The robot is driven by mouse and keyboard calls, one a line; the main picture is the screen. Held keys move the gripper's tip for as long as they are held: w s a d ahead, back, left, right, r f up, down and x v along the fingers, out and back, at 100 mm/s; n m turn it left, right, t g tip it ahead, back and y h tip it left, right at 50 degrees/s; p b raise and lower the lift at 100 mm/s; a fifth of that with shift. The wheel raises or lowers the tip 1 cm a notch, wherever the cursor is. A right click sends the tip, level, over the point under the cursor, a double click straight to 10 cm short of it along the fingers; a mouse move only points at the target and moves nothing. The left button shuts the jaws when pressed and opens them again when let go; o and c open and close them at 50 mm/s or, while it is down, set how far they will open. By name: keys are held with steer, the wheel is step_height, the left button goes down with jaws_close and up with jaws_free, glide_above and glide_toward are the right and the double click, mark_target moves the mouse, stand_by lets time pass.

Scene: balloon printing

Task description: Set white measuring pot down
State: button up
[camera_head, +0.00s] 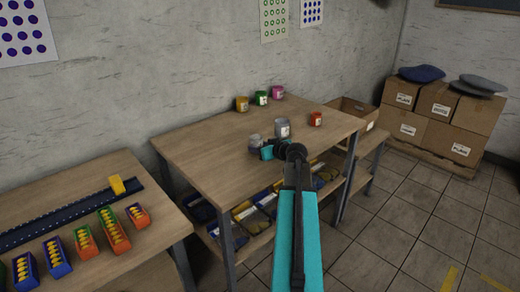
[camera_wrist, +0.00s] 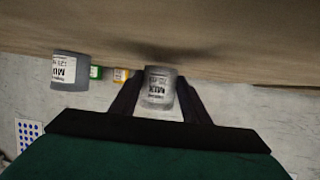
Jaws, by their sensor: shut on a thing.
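The white measuring pot (camera_wrist: 158,86) looks pale grey with a printed label and sits between my gripper's two dark fingers in the wrist view, which looks upside down. My gripper (camera_wrist: 160,100) is shut on it. In the head view the held pot (camera_head: 255,142) is over the front part of the middle table (camera_head: 205,150), left of a second grey labelled pot (camera_head: 282,128). That second pot also shows at the left of the wrist view (camera_wrist: 70,70). A shadow lies on the tabletop by the held pot; I cannot tell whether the pot touches the wood.
An orange-red pot (camera_head: 316,119) stands to the right. Yellow (camera_head: 242,104), green (camera_head: 261,98) and pink (camera_head: 277,92) pots stand along the back edge. The table's left part is clear. Bins (camera_head: 250,217) fill the shelf below.

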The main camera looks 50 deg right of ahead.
steer(key=shift+f, duration=0.5)
steer(key=shift+f, duration=0.15)
steer(key=o, duration=1.1)
steer(key=shift+r, duration=0.25)
steer(key=shift+s+a, duration=0.1)
steer(key=shift+s, duration=0.3)
steer(key=b+v, duration=0.1)
steer(key=v, duration=1)
steer(key=shift+s+r, duration=0.1)
steer(key=shift+r, duration=0.05)
